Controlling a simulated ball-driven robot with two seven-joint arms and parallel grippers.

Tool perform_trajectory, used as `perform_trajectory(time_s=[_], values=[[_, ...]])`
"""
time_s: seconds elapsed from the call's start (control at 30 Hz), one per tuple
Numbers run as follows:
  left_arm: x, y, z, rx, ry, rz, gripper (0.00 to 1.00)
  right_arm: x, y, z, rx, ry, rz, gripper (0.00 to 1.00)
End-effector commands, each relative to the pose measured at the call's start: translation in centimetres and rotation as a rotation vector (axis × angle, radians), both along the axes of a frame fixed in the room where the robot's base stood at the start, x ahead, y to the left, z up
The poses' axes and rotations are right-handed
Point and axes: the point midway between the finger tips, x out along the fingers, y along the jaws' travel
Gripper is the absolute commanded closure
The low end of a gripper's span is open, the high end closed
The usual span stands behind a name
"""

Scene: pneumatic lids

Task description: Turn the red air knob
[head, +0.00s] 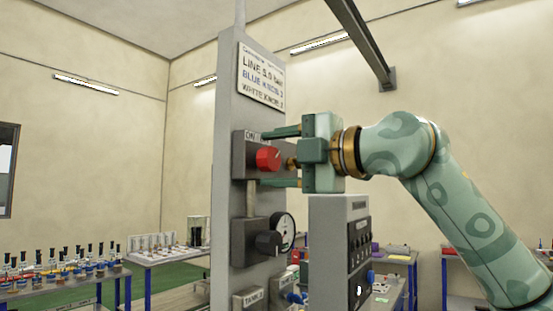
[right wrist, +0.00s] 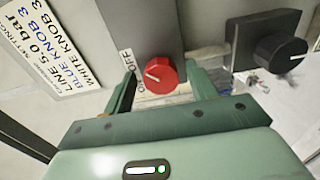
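The red air knob (head: 268,158) sits on a dark grey box (head: 240,165) on a tall grey post, beside an ON/OFF label. It also shows in the right wrist view (right wrist: 160,74), with a white pointer line on its face. My right gripper (head: 282,157) is open in front of the post, one finger above the knob's level and one below. In the right wrist view the fingers lie to either side of the knob, with a gap around it. Whether a fingertip touches the box cannot be told. My left gripper is not in view.
A black knob (head: 268,244) and a round gauge (head: 284,232) sit lower on the post. A sign (head: 261,75) is above. A grey control cabinet (head: 340,250) stands close under my right gripper. Tables with bottles (head: 60,275) stand at the left.

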Motion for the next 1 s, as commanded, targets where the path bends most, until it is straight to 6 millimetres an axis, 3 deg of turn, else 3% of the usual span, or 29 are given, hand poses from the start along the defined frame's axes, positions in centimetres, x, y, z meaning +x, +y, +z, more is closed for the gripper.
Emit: perform_trajectory(time_s=[0.37, 0.53, 1.0], values=[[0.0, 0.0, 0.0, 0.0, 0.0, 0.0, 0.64, -0.1, 0.1, -0.1, -0.003, 0.001, 0.002, 0.42], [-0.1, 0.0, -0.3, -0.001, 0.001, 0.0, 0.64, -0.7, -1.0, -0.2, -0.002, 0.001, 0.002, 0.42], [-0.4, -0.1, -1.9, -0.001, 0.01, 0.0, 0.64, -7.1, -10.9, -0.3, -0.001, 0.0, -0.002, 0.42]])
